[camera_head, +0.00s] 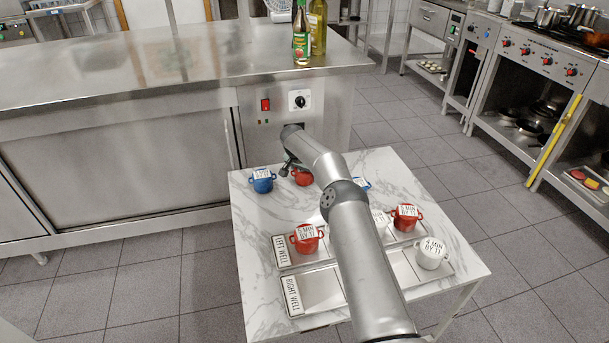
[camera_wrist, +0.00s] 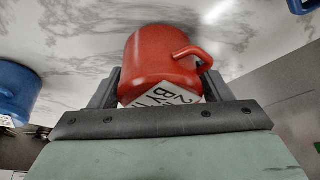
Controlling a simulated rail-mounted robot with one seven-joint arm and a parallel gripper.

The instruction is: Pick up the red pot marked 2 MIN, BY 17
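The red pot (camera_head: 302,177) stands near the back edge of the marble table, partly hidden by my arm. In the wrist view the red pot (camera_wrist: 160,60) shows its handle on the right, and its white label (camera_wrist: 163,95) reads in part "2" and "BY 1"; the rest is hidden by my gripper. My gripper (camera_wrist: 165,85) has one finger on each side of this pot, close to its walls. Whether the fingers press on it or stand just apart, I cannot tell. In the head view my gripper (camera_head: 290,163) is at the pot, largely covered by my arm.
A blue pot (camera_head: 262,181) stands just left; it also shows in the wrist view (camera_wrist: 16,92). Another blue pot (camera_head: 363,184) is behind my arm. Red pots (camera_head: 306,239) (camera_head: 405,217) and a white pot (camera_head: 432,253) stand by the trays marked LEFT WELL (camera_head: 283,251) and RIGHT WELL (camera_head: 293,296).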

